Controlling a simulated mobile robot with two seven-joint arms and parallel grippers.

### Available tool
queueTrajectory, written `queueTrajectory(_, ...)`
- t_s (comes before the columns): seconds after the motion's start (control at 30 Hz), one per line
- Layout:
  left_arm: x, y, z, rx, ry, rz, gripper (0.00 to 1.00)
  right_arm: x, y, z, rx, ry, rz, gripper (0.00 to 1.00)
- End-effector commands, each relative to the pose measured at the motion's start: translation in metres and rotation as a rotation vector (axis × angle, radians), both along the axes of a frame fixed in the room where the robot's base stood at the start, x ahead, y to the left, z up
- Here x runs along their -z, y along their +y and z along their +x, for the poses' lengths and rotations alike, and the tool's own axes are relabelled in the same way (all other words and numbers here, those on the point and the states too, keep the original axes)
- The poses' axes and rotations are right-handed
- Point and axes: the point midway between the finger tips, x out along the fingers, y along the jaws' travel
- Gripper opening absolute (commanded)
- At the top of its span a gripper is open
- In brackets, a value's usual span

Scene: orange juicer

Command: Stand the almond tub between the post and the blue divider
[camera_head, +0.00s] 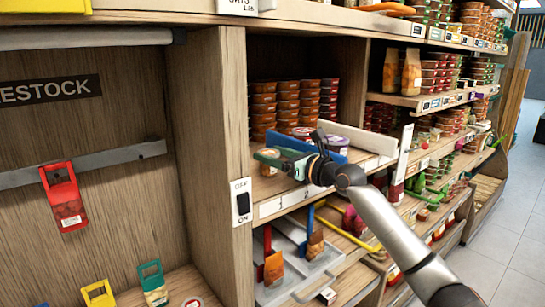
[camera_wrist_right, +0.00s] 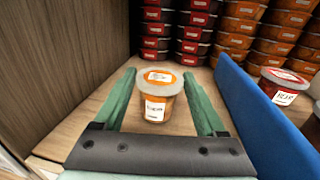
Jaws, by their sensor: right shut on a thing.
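The almond tub (camera_wrist_right: 157,97), a small cup with orange contents, a white label and a clear lid, is upright between the green fingers of my right gripper (camera_wrist_right: 158,78). The gripper is shut on it. In the head view my right gripper (camera_head: 268,157) is at the shelf's front, and the tub is partly hidden. The wooden post (camera_head: 233,130) is to the left of the tub. The blue divider (camera_wrist_right: 258,112) is to the right, also seen in the head view (camera_head: 336,144). I cannot tell whether the tub touches the shelf. My left gripper is not in view.
Stacks of red and orange tubs (camera_head: 288,100) stand behind on the shelf board (camera_wrist_right: 105,98). Another lidded tub (camera_wrist_right: 284,84) stands right of the blue divider. A white divider (camera_head: 356,137) is further right. A switch (camera_head: 241,202) is on the post's front.

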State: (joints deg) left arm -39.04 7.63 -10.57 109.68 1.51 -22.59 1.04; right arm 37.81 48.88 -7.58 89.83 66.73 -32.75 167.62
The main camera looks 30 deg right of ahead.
Motion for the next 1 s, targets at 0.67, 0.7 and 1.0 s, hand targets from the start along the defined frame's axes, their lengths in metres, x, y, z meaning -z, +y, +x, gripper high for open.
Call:
queueTrajectory(0.67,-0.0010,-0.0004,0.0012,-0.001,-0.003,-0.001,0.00,0.0041,0.0003,-0.0001,-0.001,-0.001,-0.001,1.00)
queueTrajectory(0.7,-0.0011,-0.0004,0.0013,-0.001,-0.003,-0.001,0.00,0.0041,0.0003,-0.0001,-0.001,-0.001,-0.001,1.00)
queueTrajectory(1.0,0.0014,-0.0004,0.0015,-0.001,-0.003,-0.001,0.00,0.0035,-0.0014,-0.0054,0.000,0.001,0.000,1.00)
